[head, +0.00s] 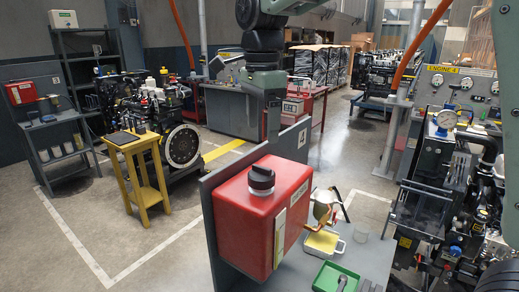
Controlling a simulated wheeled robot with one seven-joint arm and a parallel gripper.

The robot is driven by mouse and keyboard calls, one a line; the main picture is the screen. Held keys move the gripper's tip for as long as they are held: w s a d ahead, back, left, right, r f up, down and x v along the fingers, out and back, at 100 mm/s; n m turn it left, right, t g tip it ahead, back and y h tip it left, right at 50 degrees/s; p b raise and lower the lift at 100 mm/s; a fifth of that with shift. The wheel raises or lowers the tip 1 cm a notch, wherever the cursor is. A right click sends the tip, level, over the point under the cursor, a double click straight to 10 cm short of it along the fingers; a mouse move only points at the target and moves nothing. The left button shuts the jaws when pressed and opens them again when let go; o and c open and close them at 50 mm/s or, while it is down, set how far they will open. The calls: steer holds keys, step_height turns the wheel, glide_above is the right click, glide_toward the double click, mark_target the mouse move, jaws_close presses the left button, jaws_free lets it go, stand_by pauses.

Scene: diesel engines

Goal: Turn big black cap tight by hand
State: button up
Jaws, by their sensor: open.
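The big black cap (261,179) sits upright on top of the red tank (250,225), in the lower middle of the head view. My gripper (272,137) hangs down from the top of the view, open and empty. Its finger ends are just above and slightly right of the cap in the picture, apart from it. The fingers are seen nearly edge-on, so the gap between them is hard to make out. The cap's threads and how tight it sits are not visible.
The tank is against a grey panel (222,178) on a grey bench (374,262). A yellow stand (136,142) and engines stand farther off. Floor at left is clear.

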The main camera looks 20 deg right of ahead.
mark_target(261, 167)
step_height(261, 167, down, 10)
steer(key=b, duration=0.9)
steer(key=shift+f, duration=0.15)
steer(key=shift+r, duration=0.2)
steer(key=shift+p, duration=0.35)
steer(key=c, duration=1.4)
